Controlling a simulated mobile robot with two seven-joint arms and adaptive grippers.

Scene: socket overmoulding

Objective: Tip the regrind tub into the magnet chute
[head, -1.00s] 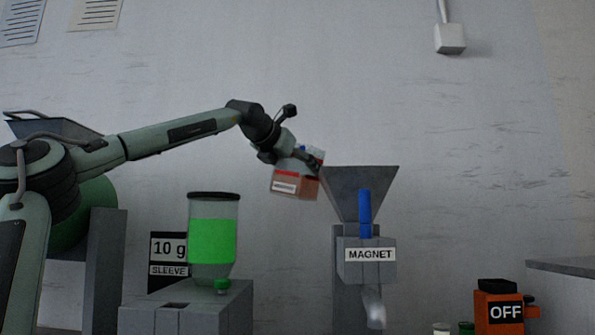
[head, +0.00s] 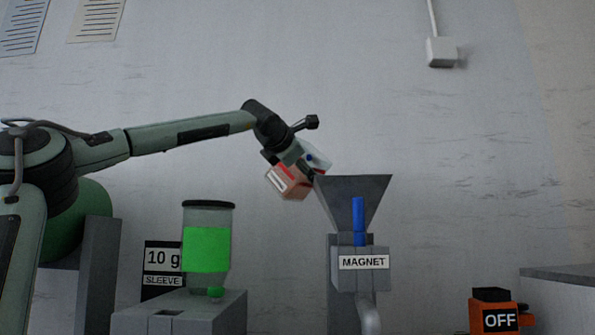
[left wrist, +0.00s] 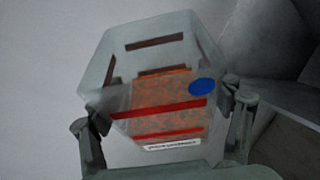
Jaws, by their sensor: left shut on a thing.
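The regrind tub (head: 288,182) is a clear-walled tub with reddish-orange regrind, a red band and a white label. My left gripper (head: 308,168) is shut on it and holds it in the air, tilted, just left of the magnet chute's funnel (head: 353,193). In the left wrist view the tub (left wrist: 165,105) sits between the two fingers (left wrist: 165,118), with orange regrind inside and a blue dot on it. The grey funnel stands above a block labelled MAGNET (head: 363,262), with a blue upright piece (head: 359,220) in front. My right gripper is not in view.
A hopper of green material (head: 207,246) stands on a grey machine (head: 180,313) beside a "10 g SLEEVE" sign (head: 162,262). An orange box marked OFF (head: 497,317) is at the lower right. The space above the funnel is clear.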

